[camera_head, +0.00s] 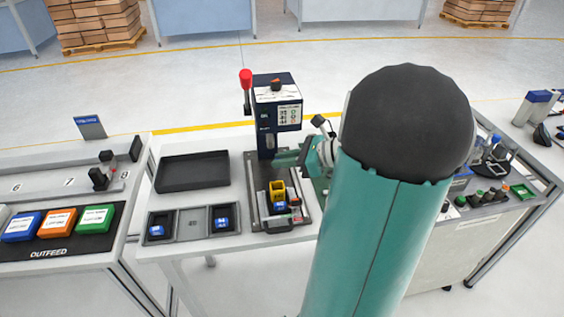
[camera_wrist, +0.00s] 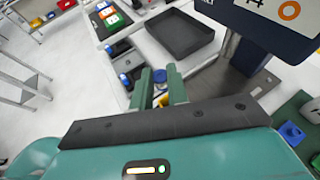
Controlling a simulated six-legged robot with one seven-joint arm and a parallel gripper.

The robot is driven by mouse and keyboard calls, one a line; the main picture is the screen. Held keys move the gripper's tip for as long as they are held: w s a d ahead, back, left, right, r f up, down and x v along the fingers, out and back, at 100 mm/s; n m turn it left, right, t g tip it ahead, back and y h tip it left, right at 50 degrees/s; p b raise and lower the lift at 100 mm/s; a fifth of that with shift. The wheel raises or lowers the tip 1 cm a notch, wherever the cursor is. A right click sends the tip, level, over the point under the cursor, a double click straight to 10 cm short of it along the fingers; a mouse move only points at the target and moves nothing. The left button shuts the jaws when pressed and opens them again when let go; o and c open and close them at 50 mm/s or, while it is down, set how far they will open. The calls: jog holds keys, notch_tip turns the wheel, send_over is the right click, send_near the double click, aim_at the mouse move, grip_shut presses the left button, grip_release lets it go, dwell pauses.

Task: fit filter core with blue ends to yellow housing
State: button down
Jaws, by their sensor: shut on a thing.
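The yellow housing (camera_head: 277,188) stands upright on the fixture plate under the press in the head view. A small blue and white block sits just in front of it. My gripper (camera_head: 281,159) reaches in from the right, behind and above the housing near the press column. In the wrist view my gripper (camera_wrist: 160,88) is shut on the filter core (camera_wrist: 160,76), whose blue end shows between the fingertips. A bit of yellow shows between the fingers below it; I cannot tell whether the core touches the housing. The core is not clearly visible in the head view.
The press (camera_head: 277,105) with a red-knobbed lever (camera_head: 246,78) stands behind the fixture. An empty black tray (camera_head: 192,186) lies to its left. A grey tray (camera_head: 193,238) in front holds blue-labelled pieces in its outer compartments. My arm hides the table's right part.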

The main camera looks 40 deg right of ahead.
aim_at(277, 193)
jog(key=shift+w+a+f, duration=0.2)
jog(key=shift+w, duration=0.1)
jog(key=shift+s+d+f, duration=0.2)
notch_tip(277, 193, down, 2)
jog(key=shift+f, duration=2.15)
jog(key=shift+w+a, duration=0.1)
jog(key=c, duration=1.3)
grip_release()
